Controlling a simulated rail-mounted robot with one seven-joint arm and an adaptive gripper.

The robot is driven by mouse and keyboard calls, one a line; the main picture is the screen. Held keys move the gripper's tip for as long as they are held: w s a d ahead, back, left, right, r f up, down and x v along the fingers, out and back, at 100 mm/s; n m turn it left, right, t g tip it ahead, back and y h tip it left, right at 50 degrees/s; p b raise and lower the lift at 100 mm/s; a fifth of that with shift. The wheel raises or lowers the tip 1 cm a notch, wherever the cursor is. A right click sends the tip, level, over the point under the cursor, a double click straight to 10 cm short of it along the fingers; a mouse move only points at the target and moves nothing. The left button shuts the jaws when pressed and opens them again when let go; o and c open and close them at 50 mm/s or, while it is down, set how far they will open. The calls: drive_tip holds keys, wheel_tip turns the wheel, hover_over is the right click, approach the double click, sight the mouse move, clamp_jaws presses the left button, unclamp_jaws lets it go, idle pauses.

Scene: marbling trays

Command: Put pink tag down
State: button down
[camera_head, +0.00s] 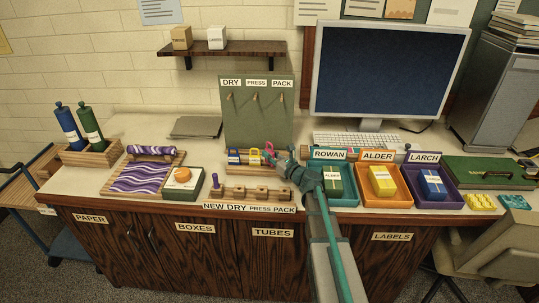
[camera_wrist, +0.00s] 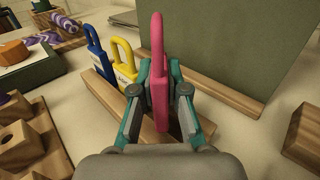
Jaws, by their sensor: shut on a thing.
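My gripper (camera_head: 274,156) is shut on the pink tag (camera_wrist: 158,75), which is upright with its loop at the top. The pink tag (camera_head: 269,147) also shows in the head view, partly covered by my gripper. A wooden rack (camera_wrist: 101,91) lies under and beside it. A blue tag (camera_wrist: 97,55) and a yellow tag (camera_wrist: 124,65) stand in the rack, left of the pink tag. I cannot tell whether the pink tag's lower end touches the rack. In the head view the blue tag (camera_head: 234,157) and yellow tag (camera_head: 256,157) are left of my gripper.
A green board (camera_head: 257,118) with hooks labelled DRY, PRESS and PACK stands behind the rack. A wooden block row (camera_head: 243,194) with a purple peg lies in front. Teal, orange and purple trays (camera_head: 347,200) (camera_head: 404,199) (camera_head: 459,198) holding boxes stand right of my arm.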

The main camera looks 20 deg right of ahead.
sight(273, 157)
drive_tip(key=shift+f, duration=0.15)
drive_tip(key=c, duration=1.2)
unclamp_jaws()
drive_tip(key=shift+s+r, duration=0.1)
drive_tip(key=shift+r, duration=0.1)
drive_tip(key=b+v, duration=0.2)
drive_tip(key=v, duration=0.5)
drive_tip(key=shift+s+d, duration=0.15)
